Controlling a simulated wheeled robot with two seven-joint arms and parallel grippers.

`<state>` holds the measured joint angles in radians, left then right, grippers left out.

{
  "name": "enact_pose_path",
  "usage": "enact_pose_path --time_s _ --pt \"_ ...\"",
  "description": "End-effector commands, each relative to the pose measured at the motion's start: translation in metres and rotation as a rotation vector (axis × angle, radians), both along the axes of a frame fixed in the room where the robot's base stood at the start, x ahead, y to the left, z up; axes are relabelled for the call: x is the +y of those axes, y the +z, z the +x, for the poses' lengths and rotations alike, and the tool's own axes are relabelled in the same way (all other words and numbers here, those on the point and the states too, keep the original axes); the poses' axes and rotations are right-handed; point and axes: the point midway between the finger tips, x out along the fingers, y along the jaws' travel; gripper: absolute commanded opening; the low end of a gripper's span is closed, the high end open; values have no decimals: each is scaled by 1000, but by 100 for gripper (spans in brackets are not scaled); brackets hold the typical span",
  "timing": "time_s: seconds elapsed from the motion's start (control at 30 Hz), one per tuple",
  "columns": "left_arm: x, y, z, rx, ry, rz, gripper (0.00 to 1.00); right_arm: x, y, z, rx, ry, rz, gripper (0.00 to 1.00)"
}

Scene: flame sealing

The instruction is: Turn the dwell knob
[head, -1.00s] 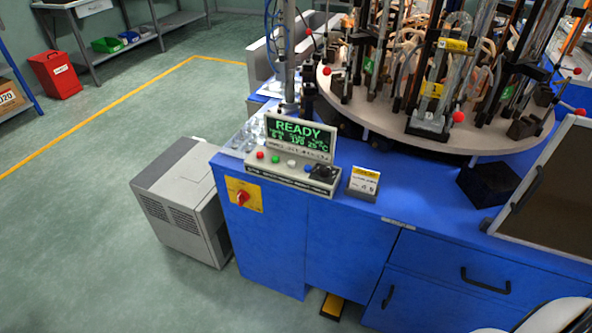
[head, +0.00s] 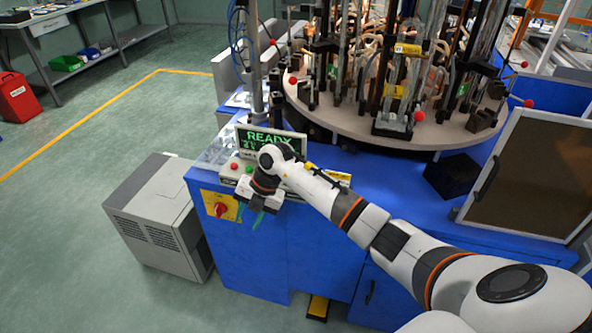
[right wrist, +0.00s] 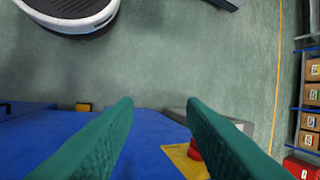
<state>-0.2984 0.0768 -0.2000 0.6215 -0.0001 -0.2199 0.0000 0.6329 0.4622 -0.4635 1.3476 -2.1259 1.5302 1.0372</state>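The control box with its green READY display (head: 258,137) stands on the blue cabinet. Its red button (head: 234,166) shows at the left of its panel. The right end of the panel, with the black knob, is hidden behind my right arm. My right gripper (head: 251,217) is open and empty, fingers pointing down, in front of the panel and the cabinet's front edge. In the right wrist view its green fingers (right wrist: 160,103) stand apart with nothing between them. A red rotary switch (head: 220,209) on a yellow plate (head: 209,200) is just left of it. My left gripper is not in view.
A round turntable (head: 400,130) with glass tubes and red-tipped rods stands behind the panel. A dark-paned frame (head: 530,175) is at the right. A grey unit (head: 150,205) stands on the floor left of the cabinet. The floor further left is open.

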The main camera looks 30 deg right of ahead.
Motion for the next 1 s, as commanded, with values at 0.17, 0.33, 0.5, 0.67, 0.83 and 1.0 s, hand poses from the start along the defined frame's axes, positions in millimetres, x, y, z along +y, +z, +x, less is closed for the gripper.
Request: enact_pose_path --time_s 0.17,0.33,0.5,0.67,0.83,1.0 --pt "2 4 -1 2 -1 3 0 -89 95 18 -49 -186 -483 37" --pt "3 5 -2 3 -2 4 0 -127 144 16 -77 -353 -679 37" --pt "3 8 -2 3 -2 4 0 -137 142 16 -78 -385 -709 37" --pt "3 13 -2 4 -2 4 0 -145 116 21 -74 -382 -707 37" --pt "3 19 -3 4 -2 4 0 -156 83 28 -73 -381 -706 37" --pt "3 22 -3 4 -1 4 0 -165 57 34 -74 -380 -704 37"
